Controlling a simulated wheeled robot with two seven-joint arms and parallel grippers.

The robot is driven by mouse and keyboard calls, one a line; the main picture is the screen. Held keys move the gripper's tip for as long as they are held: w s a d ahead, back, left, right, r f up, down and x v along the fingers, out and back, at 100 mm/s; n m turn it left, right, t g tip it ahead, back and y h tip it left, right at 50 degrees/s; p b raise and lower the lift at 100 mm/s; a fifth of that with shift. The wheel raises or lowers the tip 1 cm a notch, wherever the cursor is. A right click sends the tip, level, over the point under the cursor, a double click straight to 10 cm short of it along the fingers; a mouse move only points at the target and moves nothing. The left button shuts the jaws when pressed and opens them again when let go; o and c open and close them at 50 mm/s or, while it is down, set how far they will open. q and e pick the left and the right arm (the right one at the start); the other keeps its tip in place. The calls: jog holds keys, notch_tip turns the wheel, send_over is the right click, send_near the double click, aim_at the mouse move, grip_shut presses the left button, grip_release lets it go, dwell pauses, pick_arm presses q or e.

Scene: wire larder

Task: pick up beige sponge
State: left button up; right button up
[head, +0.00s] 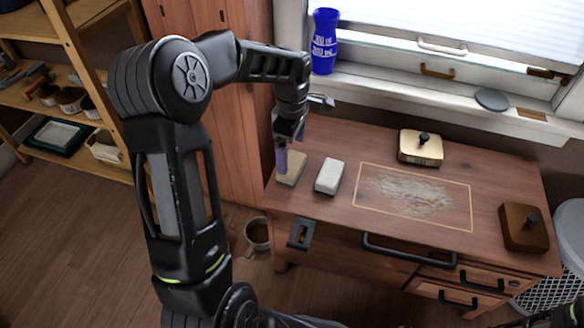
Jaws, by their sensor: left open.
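The beige sponge (293,170) lies at the left end of the wooden cabinet top, left of a white block (329,177). My left gripper (290,155) points down at the sponge's far left side, with its fingertips overlapping the sponge in the picture. It is open, with nothing held between its fingers. One finger covers part of the sponge, and I cannot tell whether it touches it. My right gripper is not in view.
A marked rectangle with a grey smudge (410,195) fills the middle of the cabinet top (330,215). A cream block with a dark knob (420,148) stands behind it, a brown knobbed block (523,227) at right.

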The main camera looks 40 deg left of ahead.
aim_at(291, 164)
pick_arm(q)
jog(key=shift+f, duration=0.55)
jog(key=shift+f, duration=0.1)
notch_tip(291, 164, down, 5)
jog(key=shift+f+b, duration=0.1)
jog(key=shift+b, duration=0.9)
jog(key=shift+c, duration=0.3)
jog(key=c, duration=1)
notch_tip(291, 164, up, 10)
jog(key=p, duration=0.3)
